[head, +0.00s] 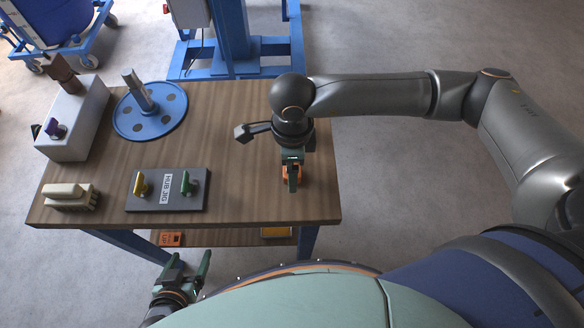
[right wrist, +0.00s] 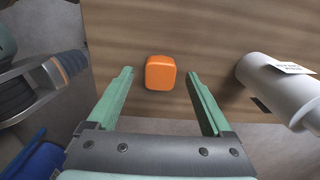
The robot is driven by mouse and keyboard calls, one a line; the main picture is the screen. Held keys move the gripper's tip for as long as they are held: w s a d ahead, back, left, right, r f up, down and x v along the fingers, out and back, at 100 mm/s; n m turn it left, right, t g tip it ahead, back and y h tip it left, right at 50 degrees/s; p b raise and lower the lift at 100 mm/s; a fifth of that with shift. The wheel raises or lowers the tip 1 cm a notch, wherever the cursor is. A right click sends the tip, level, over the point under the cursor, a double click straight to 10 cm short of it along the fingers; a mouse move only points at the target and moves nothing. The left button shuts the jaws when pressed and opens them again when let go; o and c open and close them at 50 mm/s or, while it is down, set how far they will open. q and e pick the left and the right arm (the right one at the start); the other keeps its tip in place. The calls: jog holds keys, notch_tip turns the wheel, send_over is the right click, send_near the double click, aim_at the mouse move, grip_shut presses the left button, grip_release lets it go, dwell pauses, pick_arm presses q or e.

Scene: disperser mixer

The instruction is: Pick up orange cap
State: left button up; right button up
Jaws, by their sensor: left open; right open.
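The orange cap (right wrist: 160,72) is a small rounded block on the brown wooden table (head: 235,150). In the right wrist view it lies between the fingertips of my right gripper (right wrist: 163,72), with a gap on each side. The right gripper is open and points down at the cap. In the head view the right gripper (head: 292,178) is over the table's right part and partly covers the cap. My left gripper (head: 192,262) is open and empty, low in front of the table's near edge.
A grey board (head: 168,203) with yellow and green handles, a cream brush-like block (head: 68,194), a blue disc with a rod (head: 158,122) and a white box (head: 72,128) occupy the table's left half. A white labelled cylinder (right wrist: 275,90) shows beside the right gripper.

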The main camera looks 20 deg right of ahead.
jog(key=shift+f, duration=0.4)
jog(key=shift+c, duration=0.2)
grip_shut()
